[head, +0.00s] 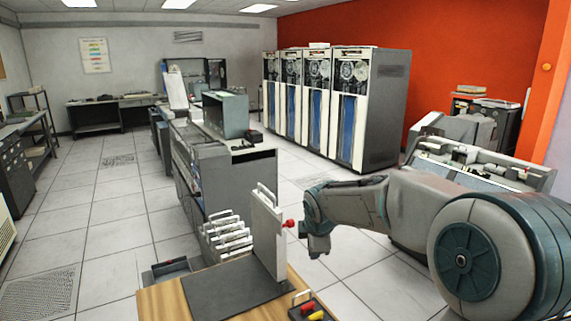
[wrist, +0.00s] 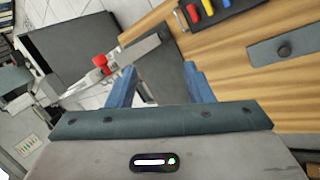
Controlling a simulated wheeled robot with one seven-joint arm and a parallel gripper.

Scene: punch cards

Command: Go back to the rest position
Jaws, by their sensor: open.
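My gripper (wrist: 160,85) is open and empty, its two blue fingers apart in the wrist view. In the head view my arm reaches in from the right, and my gripper (head: 318,245) hangs to the right of an upright pale panel (head: 268,235) with a red knob (head: 290,223). A gap shows between the gripper and the knob. The red knob also shows in the wrist view (wrist: 100,61), up and left of the fingers. The fingertips are small and hard to make out in the head view.
A wooden table (head: 165,302) with a dark mat (head: 225,293) stands in front. A tray with red and yellow pieces (head: 314,311) lies at its right edge. A grey machine (head: 215,175) stands behind. Tall tape cabinets (head: 345,110) line the back. Tiled floor (head: 110,215) is open at left.

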